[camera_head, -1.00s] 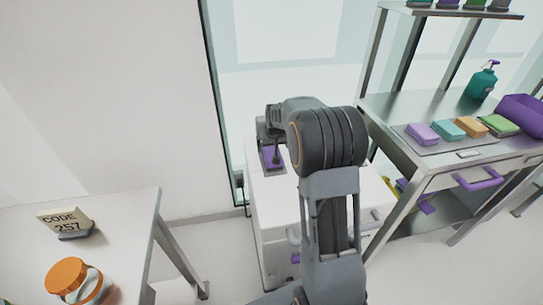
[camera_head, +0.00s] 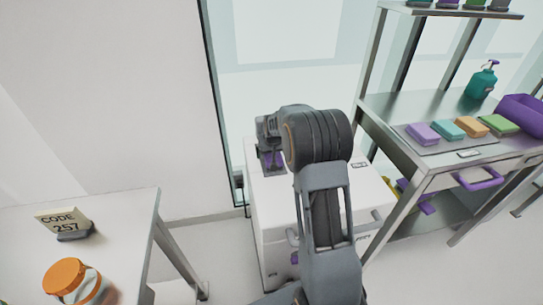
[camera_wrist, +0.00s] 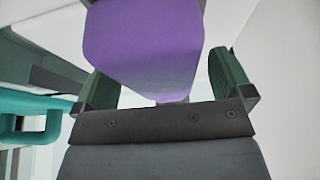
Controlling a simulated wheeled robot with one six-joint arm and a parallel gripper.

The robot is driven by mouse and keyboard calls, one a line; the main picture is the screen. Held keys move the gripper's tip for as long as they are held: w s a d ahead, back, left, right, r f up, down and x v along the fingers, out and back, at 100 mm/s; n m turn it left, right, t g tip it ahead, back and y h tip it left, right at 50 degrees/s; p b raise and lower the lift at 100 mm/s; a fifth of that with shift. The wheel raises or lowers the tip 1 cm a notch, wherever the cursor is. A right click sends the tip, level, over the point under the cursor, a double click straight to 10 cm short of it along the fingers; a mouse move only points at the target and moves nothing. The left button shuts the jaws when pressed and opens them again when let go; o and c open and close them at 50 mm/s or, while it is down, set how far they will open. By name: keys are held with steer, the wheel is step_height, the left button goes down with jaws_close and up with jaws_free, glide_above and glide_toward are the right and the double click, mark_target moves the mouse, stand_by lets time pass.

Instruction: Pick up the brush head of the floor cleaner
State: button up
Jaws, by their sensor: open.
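A purple piece with a grey edge (camera_wrist: 150,45), which looks like the brush head, fills the upper middle of the wrist view. It shows between the two spread fingers of my gripper (camera_wrist: 168,75). A gap shows on the right finger's side; I cannot tell whether the left finger touches it. In the head view my gripper (camera_head: 270,160) points down over the white cabinet top. A little of the purple piece (camera_head: 279,161) shows there behind the fingers, mostly hidden by them.
The white cabinet (camera_head: 270,212) stands against the glass wall. At right is a metal bench (camera_head: 385,120) with coloured sponges, a teal pump bottle (camera_head: 482,80) and a purple bin (camera_head: 522,115). At left a white table (camera_head: 125,225) holds a code sign (camera_head: 63,222) and an orange-lidded jar (camera_head: 72,280).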

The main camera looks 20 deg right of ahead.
steer(key=shift+f, duration=0.2)
stand_by(0.4)
steer(key=c, duration=1.1)
steer(key=shift+r, duration=0.15)
steer(key=shift+r, duration=0.5)
step_height(320, 180, up, 3)
steer(key=shift+f+p, duration=0.15)
steer(key=shift+p, duration=0.15)
steer(key=s+r, duration=0.4)
steer(key=r, duration=0.1)
steer(key=shift+s+d+r, duration=0.1)
steer(key=shift+s+r, duration=0.1)
steer(key=shift+s, duration=0.1)
steer(key=shift+s+d+r, duration=0.1)
steer(key=shift+s+r, duration=0.6)
steer(key=shift+s, duration=0.85)
steer(key=shift+s+d+r, duration=0.1)
steer(key=shift+s+r, duration=0.6)
steer(key=shift+s, duration=0.9)
steer(key=shift+s+r, duration=0.7)
steer(key=shift+s, duration=0.85)
